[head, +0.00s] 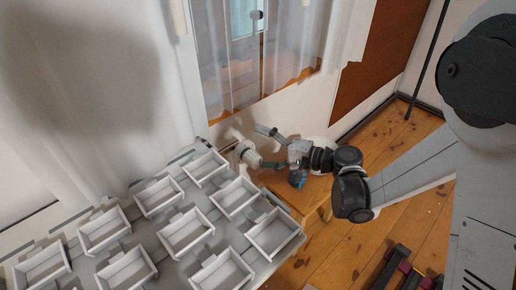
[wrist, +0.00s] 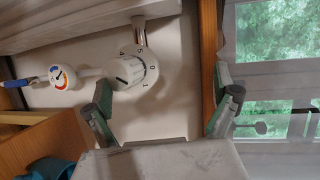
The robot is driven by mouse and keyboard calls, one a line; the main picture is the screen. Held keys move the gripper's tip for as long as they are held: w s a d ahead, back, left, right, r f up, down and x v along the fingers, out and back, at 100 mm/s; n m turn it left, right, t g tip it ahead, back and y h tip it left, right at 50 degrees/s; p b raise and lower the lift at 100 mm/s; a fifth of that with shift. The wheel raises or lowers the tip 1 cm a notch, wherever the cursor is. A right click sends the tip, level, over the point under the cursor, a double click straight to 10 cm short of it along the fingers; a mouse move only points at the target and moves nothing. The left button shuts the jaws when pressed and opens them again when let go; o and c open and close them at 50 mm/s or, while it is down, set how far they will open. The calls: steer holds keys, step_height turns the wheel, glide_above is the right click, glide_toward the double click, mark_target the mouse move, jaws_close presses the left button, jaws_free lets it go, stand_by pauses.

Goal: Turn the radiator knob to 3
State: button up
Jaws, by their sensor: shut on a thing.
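The white radiator knob (wrist: 138,72) sits on a pale round plate with small dark marks around it, in the upper middle of the wrist view. A short dark line shows on the knob's face; I cannot tell which number it points to. In the head view the knob (head: 248,153) is at the wall end of the grey tray surface. My gripper (head: 263,146) reaches it from the right, its green-grey fingers on either side. In the wrist view my gripper (wrist: 163,82) has its left finger overlapping the knob's edge. The right finger's contact is unclear.
A small round gauge (wrist: 62,77) with a blue handle is left of the knob. Several white open trays (head: 186,233) lie on the grey surface. A wooden box-like piece (head: 300,195) stands under my gripper. A curtained window (head: 240,60) is behind. Wooden floor is at right.

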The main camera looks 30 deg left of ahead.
steer(key=shift+d, duration=0.45)
steer(key=c, duration=0.5)
steer(key=s+v, duration=0.1)
steer(key=v, duration=1.1)
steer(key=shift+d+r, duration=0.15)
steer(key=shift+d, duration=0.05)
stand_by(0.4)
